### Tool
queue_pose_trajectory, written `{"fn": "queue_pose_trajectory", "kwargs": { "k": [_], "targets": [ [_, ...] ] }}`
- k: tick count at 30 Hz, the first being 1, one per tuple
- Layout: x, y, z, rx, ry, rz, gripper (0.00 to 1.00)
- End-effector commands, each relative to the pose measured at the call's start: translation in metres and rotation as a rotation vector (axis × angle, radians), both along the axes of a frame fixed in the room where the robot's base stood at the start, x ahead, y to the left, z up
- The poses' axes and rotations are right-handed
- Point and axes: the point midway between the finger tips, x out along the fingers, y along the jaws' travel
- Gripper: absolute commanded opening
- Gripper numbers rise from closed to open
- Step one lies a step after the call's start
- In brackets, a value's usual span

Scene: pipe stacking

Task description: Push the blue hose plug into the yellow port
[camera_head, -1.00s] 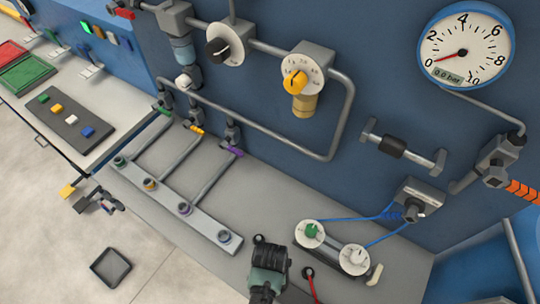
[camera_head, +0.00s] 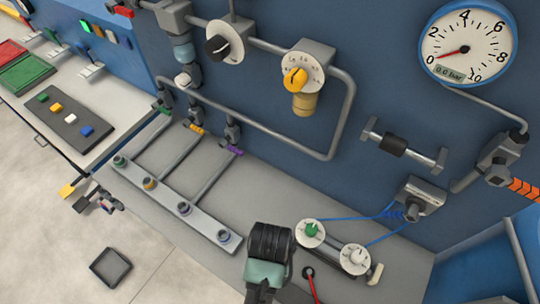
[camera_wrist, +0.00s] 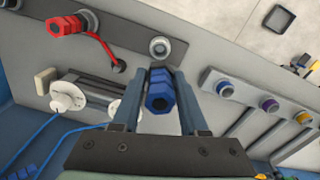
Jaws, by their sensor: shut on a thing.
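My gripper (camera_wrist: 160,95) is shut on the blue hose plug (camera_wrist: 158,92), which sits between its two fingers in the wrist view. Just beyond the plug is a grey round socket (camera_wrist: 159,47); I cannot tell whether they touch. The yellow port (camera_wrist: 303,117) is to the right in the wrist view, past the blue-ringed and purple-ringed ports. In the head view the yellow port (camera_head: 149,184) is on the pale strip, left of my arm. The fingers and plug are hidden behind my wrist there.
The strip also carries green (camera_head: 119,161), purple (camera_head: 184,208) and blue-ringed (camera_head: 223,236) ports. Grey pipes rise behind it. Two white dials (camera_head: 310,234) stand right of my wrist. A red plug (camera_wrist: 65,25) with a red cable is at the wrist view's upper left.

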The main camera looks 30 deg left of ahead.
Motion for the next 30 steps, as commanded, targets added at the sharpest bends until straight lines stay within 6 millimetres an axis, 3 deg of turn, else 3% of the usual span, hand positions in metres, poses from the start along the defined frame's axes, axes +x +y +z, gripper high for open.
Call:
{"fn": "queue_pose_trajectory", "kwargs": {
  "k": [8, 30],
  "targets": [
    [0.0, 0.0, 0.003, 0.0, -0.001, 0.0, 0.0],
    [0.0, 0.0, 0.057, 0.0, -0.001, 0.0, 0.0]
  ]
}}
